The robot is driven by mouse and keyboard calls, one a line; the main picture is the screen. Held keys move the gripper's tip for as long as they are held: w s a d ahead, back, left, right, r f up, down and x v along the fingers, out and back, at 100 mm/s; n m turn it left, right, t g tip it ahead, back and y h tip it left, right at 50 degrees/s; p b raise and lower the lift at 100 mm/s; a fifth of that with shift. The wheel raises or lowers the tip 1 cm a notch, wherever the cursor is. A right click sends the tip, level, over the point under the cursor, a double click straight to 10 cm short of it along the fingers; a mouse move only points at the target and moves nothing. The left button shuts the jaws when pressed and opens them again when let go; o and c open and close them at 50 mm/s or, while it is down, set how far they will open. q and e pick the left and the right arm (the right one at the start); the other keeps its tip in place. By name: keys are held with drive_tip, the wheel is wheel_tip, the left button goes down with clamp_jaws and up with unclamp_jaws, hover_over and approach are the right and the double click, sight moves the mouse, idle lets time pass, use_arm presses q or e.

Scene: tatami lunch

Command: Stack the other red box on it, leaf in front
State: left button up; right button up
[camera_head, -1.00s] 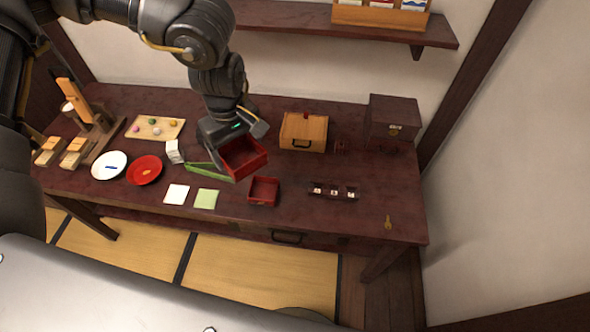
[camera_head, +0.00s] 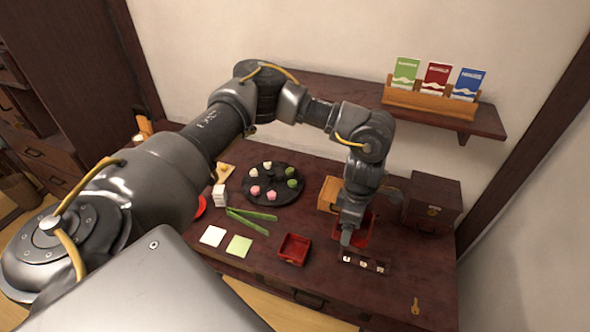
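One small open red box (camera_head: 294,249) sits upright on the table, near its front edge, and looks empty. My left gripper (camera_head: 350,228) comes down at the right, behind the small dark holder. It is shut on another red box (camera_head: 368,229), seen partly behind the fingers. This held box is to the right of and behind the first box, apart from it. I cannot tell its height above the table. Long green leaves (camera_head: 250,216) lie on the table to the left of the first box. My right gripper is not in view.
A round dark tray (camera_head: 272,199) with sweets stands at the back. A wooden box (camera_head: 328,194) and a dark chest (camera_head: 433,204) flank my arm. A dark holder (camera_head: 364,262) with white pieces, paper squares (camera_head: 239,246) and a key (camera_head: 415,307) lie in front.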

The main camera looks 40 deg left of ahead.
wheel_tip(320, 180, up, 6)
drive_tip(key=p, duration=0.5)
use_arm(q)
drive_tip(key=s+a+f+n+b, duration=0.1)
drive_tip(key=a+f+n, duration=0.4)
drive_tip(key=n, duration=0.1)
drive_tip(key=s+a+f+n+b, duration=0.1)
drive_tip(key=s+a+f+n, duration=0.1)
drive_tip(key=a+f+n, duration=0.3)
drive_tip(key=s+a+f+n+b, duration=0.2)
drive_tip(key=a+f+n, duration=0.2)
drive_tip(key=f+n, duration=0.3)
drive_tip(key=shift+s+a+f, duration=0.2)
drive_tip(key=shift+s+a, duration=0.05)
drive_tip(key=shift+a, duration=0.15)
drive_tip(key=shift+f, duration=0.15)
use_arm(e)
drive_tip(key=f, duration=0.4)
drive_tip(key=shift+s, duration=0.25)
use_arm(q)
drive_tip(key=shift+f+b, duration=0.8)
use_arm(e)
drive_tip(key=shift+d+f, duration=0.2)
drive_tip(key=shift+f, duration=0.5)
